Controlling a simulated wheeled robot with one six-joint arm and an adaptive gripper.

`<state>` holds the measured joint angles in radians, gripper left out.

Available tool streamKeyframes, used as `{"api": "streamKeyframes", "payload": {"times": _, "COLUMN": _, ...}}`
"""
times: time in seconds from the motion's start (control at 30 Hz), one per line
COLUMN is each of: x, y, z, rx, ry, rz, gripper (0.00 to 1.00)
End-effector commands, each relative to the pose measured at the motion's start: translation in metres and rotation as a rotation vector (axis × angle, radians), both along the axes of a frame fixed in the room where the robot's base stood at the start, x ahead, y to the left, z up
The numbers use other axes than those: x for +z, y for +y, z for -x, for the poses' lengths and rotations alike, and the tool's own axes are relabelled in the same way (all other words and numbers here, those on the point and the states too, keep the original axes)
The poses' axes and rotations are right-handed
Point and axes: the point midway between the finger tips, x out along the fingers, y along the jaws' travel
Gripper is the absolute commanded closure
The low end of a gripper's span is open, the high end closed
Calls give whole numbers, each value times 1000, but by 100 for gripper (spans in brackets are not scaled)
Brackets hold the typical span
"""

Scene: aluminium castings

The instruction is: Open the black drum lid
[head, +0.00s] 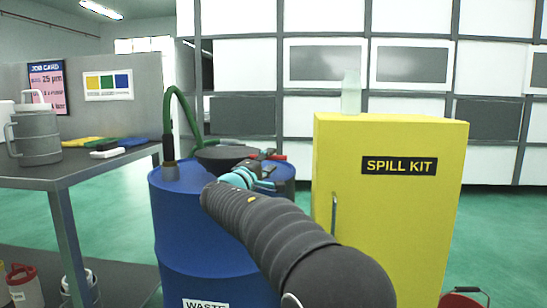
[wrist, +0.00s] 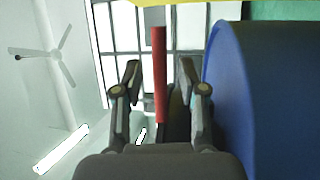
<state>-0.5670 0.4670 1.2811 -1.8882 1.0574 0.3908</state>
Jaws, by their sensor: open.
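The black drum lid (head: 222,153) shows in the head view behind the blue waste drum, partly hidden by my arm. A small red piece (head: 281,157) shows beside it. In the wrist view a long red bar (wrist: 160,75) stands between the fingers of my gripper (wrist: 158,80), with a visible gap on each side. My gripper is open, and it also shows in the head view (head: 266,171) close to the lid's right side. A dark part behind the bar is mostly hidden. A blue drum (wrist: 265,90) fills the right of the wrist view.
The blue waste drum (head: 180,225) with a green hose (head: 171,105) stands in front. A yellow spill kit cabinet (head: 400,215) with a clear bottle (head: 351,93) on top stands close to the right. A grey bench (head: 80,168) with a jug (head: 35,135) is at the left.

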Motion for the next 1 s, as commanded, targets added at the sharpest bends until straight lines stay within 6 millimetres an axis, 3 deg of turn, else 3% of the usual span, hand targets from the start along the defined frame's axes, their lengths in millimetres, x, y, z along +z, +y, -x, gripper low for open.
{"api": "streamKeyframes", "payload": {"times": 0.2, "x": 4, "y": -9, "z": -20, "rx": -1, "ry": 0, "rz": 0, "gripper": 59}}
{"api": "streamKeyframes", "payload": {"times": 0.57, "x": 5, "y": -12, "z": -24, "rx": -1, "ry": 0, "rz": 0, "gripper": 59}}
{"api": "streamKeyframes", "payload": {"times": 0.73, "x": 5, "y": -12, "z": -24, "rx": -1, "ry": 0, "rz": 0, "gripper": 96}}
{"api": "streamKeyframes", "payload": {"times": 0.77, "x": 5, "y": -11, "z": -24, "rx": -1, "ry": 0, "rz": 0, "gripper": 100}}
{"api": "streamKeyframes", "payload": {"times": 1.0, "x": 5, "y": -11, "z": -24, "rx": -1, "ry": 1, "rz": -1, "gripper": 100}}
